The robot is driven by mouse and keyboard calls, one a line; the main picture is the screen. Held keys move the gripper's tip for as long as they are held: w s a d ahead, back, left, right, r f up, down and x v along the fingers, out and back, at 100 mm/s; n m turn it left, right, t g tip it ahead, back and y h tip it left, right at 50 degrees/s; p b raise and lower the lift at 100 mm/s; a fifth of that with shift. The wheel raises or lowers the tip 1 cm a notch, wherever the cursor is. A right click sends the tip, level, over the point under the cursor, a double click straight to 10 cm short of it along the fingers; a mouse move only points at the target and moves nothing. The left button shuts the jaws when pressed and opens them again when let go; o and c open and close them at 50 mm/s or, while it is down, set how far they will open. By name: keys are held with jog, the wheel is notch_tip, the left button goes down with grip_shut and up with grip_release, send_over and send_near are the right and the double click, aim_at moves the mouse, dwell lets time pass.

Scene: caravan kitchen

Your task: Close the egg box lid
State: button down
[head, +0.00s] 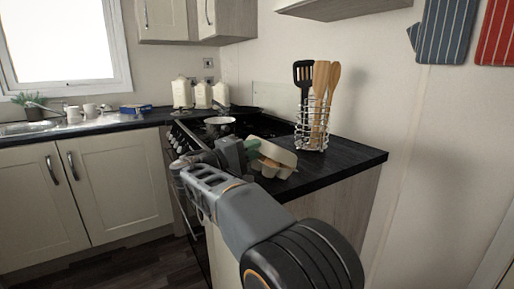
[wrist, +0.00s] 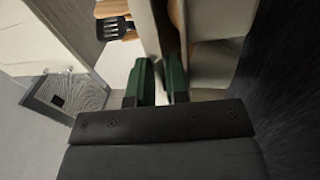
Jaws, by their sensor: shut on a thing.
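The egg box (head: 281,171) is beige and stands on the dark worktop, with its lid (head: 280,152) raised and tilted over the cups. Brown eggs (head: 270,163) show under the lid. My gripper (head: 252,148) is at the left end of the box, its green fingertips close together. In the wrist view, my gripper (wrist: 162,80) has a thin beige edge of the lid (wrist: 152,32) between its green fingers. The cups of the egg box (wrist: 212,65) are to the right of the fingers. My arm hides part of the box's near left side in the head view.
A wire holder (head: 312,128) with wooden and black utensils stands just behind the box. A hob with a pan (head: 219,121) lies to the left. The worktop (head: 345,157) is clear to the right of the box.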

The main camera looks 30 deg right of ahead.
jog(key=shift+f, duration=0.8)
jog(key=shift+d, duration=0.1)
jog(key=c, duration=1.3)
grip_release()
jog(key=shift+w, duration=0.1)
jog(key=shift+c, duration=0.2)
jog(key=shift+r, duration=0.1)
jog(key=shift+a, duration=0.45)
jog(key=a+f+p, duration=0.2)
jog(key=a, duration=1.1)
jog(key=shift+s, duration=0.4)
